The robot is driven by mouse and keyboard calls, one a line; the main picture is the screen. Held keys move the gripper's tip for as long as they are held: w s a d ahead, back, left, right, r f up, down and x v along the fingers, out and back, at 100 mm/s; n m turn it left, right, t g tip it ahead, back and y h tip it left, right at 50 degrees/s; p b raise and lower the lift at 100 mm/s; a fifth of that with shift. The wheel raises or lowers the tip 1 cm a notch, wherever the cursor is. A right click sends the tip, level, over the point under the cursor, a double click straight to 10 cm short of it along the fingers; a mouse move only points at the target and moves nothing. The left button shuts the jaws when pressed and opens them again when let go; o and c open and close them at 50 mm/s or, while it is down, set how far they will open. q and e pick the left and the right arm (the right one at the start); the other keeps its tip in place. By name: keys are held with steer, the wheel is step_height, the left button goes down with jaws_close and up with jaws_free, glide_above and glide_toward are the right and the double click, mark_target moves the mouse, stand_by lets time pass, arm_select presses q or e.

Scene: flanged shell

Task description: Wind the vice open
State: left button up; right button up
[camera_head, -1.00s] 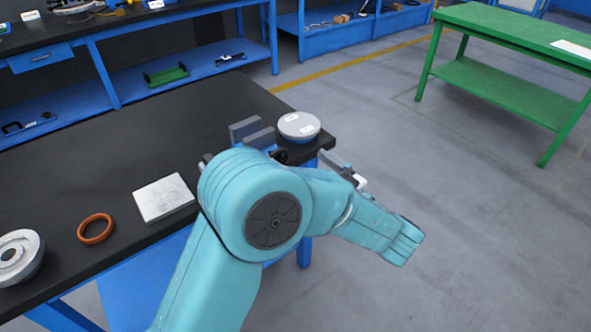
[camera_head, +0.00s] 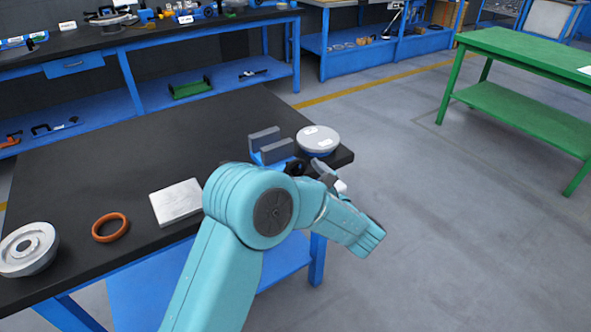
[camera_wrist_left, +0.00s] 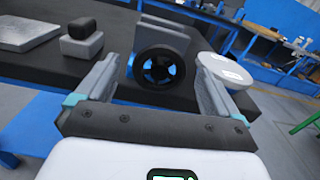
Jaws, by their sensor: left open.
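The blue vice (camera_head: 268,158) with two upright grey jaws stands near the right end of the dark workbench. A clear gap shows between its jaws. Its black round handwheel (camera_wrist_left: 158,68) faces me in the left wrist view and is mostly hidden in the head view. My left gripper (camera_head: 322,174) is open, just off the bench edge on the handwheel side. In the left wrist view the handwheel appears between its two fingers, a little beyond them, and I see no contact. My right gripper is not in view.
A round grey-white flanged disc (camera_head: 318,139) sits close beside the vice at the bench corner. A silver plate (camera_head: 177,203), an orange ring (camera_head: 110,228) and a flanged grey part (camera_head: 28,249) lie along the bench's front. Open floor lies right, before a green table (camera_head: 535,50).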

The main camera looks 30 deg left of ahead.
mark_target(299, 173)
arm_select(q)
steer(key=shift+x, duration=1.65)
steer(key=c, duration=1)
steer(key=shift+o, duration=0.2)
steer(key=shift+d+r+m+p, duration=0.1)
steer(key=shift+r+m+p, duration=0.1)
steer(key=shift+m+p, duration=1.15)
steer(key=m+p, duration=0.4)
steer(key=m, duration=0.1)
steer(key=shift+w+f+p, duration=0.15)
steer(key=shift+w+p, duration=0.05)
steer(key=shift+p, duration=0.2)
steer(key=m+p, duration=0.2)
steer(key=m, duration=0.1)
steer(key=shift+d+f+m, duration=0.1)
steer(key=shift+f+m, duration=0.05)
steer(key=shift+m, duration=0.2)
steer(key=m+p, duration=0.1)
steer(key=m, duration=0.1)
steer(key=shift+w+f+m, duration=0.1)
steer(key=shift+m, duration=0.3)
steer(key=m+p, duration=0.2)
steer(key=m, duration=0.2)
steer(key=shift+f, duration=0.2)
steer(key=shift+f+m, duration=0.2)
steer(key=shift+m, duration=1.2)
